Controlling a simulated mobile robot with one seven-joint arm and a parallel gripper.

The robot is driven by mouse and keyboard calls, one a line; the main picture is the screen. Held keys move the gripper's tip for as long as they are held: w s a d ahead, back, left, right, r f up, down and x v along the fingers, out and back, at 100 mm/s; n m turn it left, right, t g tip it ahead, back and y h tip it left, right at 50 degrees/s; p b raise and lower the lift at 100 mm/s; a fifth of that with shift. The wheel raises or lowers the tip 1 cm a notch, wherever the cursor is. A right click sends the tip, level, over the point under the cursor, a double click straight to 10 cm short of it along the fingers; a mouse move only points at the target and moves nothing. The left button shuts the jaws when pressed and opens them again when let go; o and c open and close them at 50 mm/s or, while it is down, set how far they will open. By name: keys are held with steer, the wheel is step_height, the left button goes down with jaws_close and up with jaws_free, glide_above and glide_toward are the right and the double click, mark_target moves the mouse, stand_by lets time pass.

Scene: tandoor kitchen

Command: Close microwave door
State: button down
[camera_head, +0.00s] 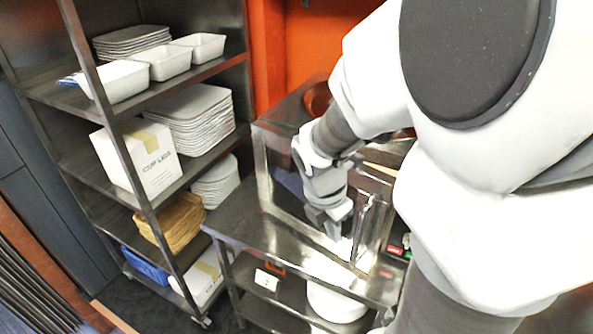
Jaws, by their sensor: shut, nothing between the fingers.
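The microwave (280,130) is a shiny metal box on a steel table, in the middle of the head view. Its front, with a dark window and an upright metal handle (362,228), faces me. My gripper (333,232) is shut and empty, pointing down in front of the microwave's front, just left of the handle. I cannot tell whether it touches the door. My arm hides much of the microwave's top and right side, so how far the door stands open cannot be told.
A steel shelf rack (130,170) with trays, white containers and a cup lids box (140,160) stands at the left. The steel table (240,215) has a lower shelf with a white round container (336,303). An orange wall is behind.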

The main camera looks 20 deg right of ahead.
steer(key=w+d+f+b, duration=0.1)
steer(key=d+f+b, duration=0.1)
steer(key=d+f, duration=0.4)
steer(key=shift+w+f, duration=0.4)
steer(key=shift+f, duration=1.55)
